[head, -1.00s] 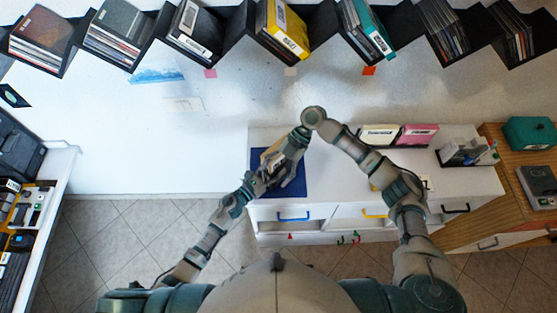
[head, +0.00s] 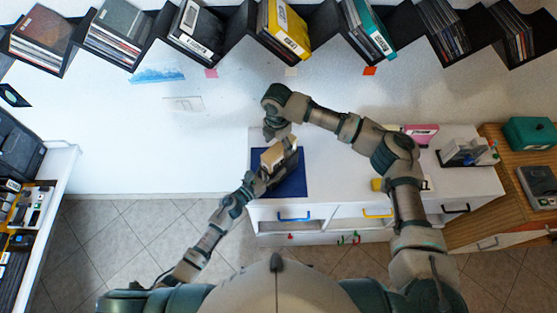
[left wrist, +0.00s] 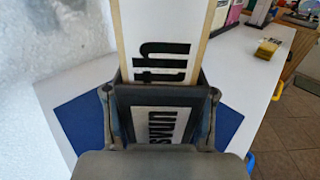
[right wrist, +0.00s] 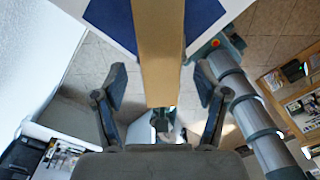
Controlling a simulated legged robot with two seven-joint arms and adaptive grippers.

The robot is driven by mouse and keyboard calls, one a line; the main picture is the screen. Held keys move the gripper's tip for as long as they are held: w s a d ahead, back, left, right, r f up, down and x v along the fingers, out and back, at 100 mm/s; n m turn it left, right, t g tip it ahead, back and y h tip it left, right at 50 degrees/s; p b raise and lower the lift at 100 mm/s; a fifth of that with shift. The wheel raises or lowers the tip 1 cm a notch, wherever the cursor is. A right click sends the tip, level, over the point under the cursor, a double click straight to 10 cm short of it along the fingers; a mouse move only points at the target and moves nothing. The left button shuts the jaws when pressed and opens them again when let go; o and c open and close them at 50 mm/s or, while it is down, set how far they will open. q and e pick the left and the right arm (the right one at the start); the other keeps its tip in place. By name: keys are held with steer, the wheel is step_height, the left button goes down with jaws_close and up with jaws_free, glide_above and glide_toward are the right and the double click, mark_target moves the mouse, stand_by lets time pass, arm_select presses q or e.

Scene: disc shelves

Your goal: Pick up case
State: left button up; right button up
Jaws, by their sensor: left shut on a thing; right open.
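The case (head: 278,154), pale with tan edges, is held upright over the blue mat (head: 298,183). My left gripper (head: 279,169) is shut on it. My right gripper (head: 274,132) is just beyond the case. In the right wrist view its fingers (right wrist: 160,88) are open, with the case's tan narrow edge (right wrist: 158,50) between them and gaps on both sides. The lower part of the case is hidden by my left gripper.
The white cabinet (head: 340,189) stands in front, with coloured drawer handles. A pink case (head: 420,134) and a desk organiser (head: 468,152) sit on its right side. A zigzag black shelf (head: 145,58) with discs and cases runs along the wall.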

mark_target(279, 161)
steer(key=f, duration=0.6)
steer(key=shift+w+d, duration=0.1)
steer(key=shift+w, duration=0.15)
jaws_close()
